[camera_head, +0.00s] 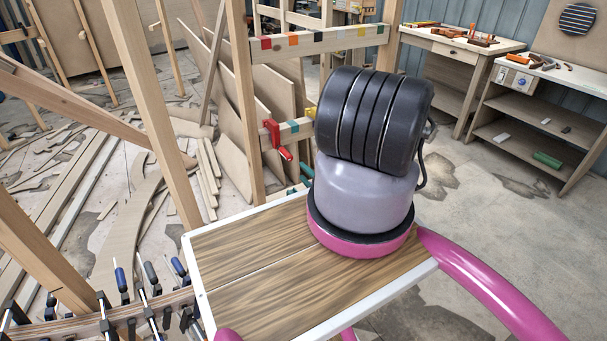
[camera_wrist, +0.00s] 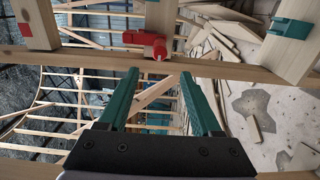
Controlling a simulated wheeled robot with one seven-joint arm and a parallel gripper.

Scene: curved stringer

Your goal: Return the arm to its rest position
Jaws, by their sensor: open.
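My gripper (camera_wrist: 159,74) shows in the wrist view with its two teal fingers apart and nothing between them. A wooden beam lies across the view just beyond the fingertips, with a red clamp (camera_wrist: 146,41) on it. I cannot tell how far the fingertips are from them. In the head view, the dark ribbed and lilac lower part of my arm stands on my wood-topped body. The rest of the arm and the gripper do not show there.
Upright timber posts (camera_head: 243,90) stand close behind my body, with a red clamp (camera_head: 277,140) between them. Wood strips and offcuts (camera_head: 205,165) litter the floor at left. Clamps (camera_head: 150,290) line a curved piece at bottom left. Workbenches (camera_head: 455,45) stand at back right; the floor before them is mostly clear.

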